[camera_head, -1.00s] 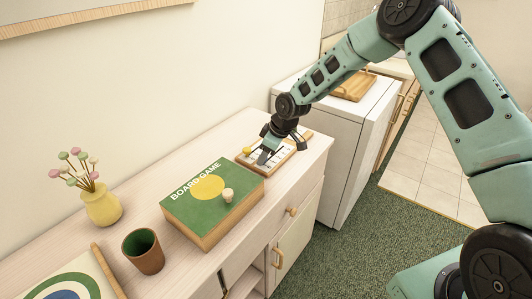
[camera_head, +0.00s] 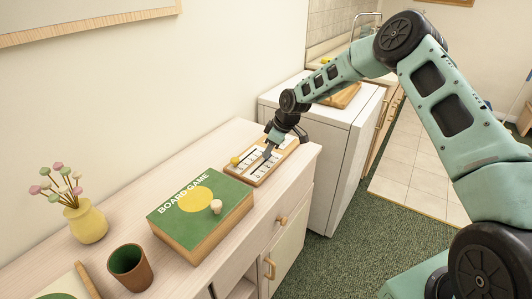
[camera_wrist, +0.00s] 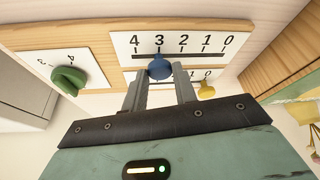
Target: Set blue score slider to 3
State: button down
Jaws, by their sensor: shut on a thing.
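The wooden scoreboard (camera_head: 259,176) lies on the cabinet top, with white number strips. In the wrist view, the blue score slider (camera_wrist: 159,69) sits in its slot directly under the 3 of the strip reading 4 3 2 1 0 (camera_wrist: 200,42). My gripper (camera_wrist: 161,75) has its fingers around the blue knob and is shut on it. In the head view my gripper (camera_head: 268,153) is low over the board, and the blue slider cannot be made out.
A green board game box (camera_head: 200,213) with a pale peg lies in front of the scoreboard. A brown cup (camera_head: 130,268) and a yellow vase (camera_head: 85,222) stand further left. A white appliance (camera_head: 318,135) stands beyond the cabinet's far end.

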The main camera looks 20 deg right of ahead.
jog(key=c, duration=1.1)
grip_release()
jog(key=shift+r, duration=0.1)
jog(key=b+v, duration=0.2)
jog(key=v, duration=1.5)
jog(key=shift+b, duration=0.3)
jog(key=shift+d, duration=0.1)
jog(key=s+a+r+g+h, duration=0.1)
jog(key=s+a+r+g, duration=0.1)
jog(key=s+a, duration=1.7)
jog(key=s+m+h, duration=0.1)
jog(key=s+m, duration=0.1)
jog(key=s, duration=2.2)
jog(key=shift+f+m+g+h, duration=0.3)
jog(key=shift+f+g+h, duration=0.1)
jog(key=shift+f, duration=0.1)
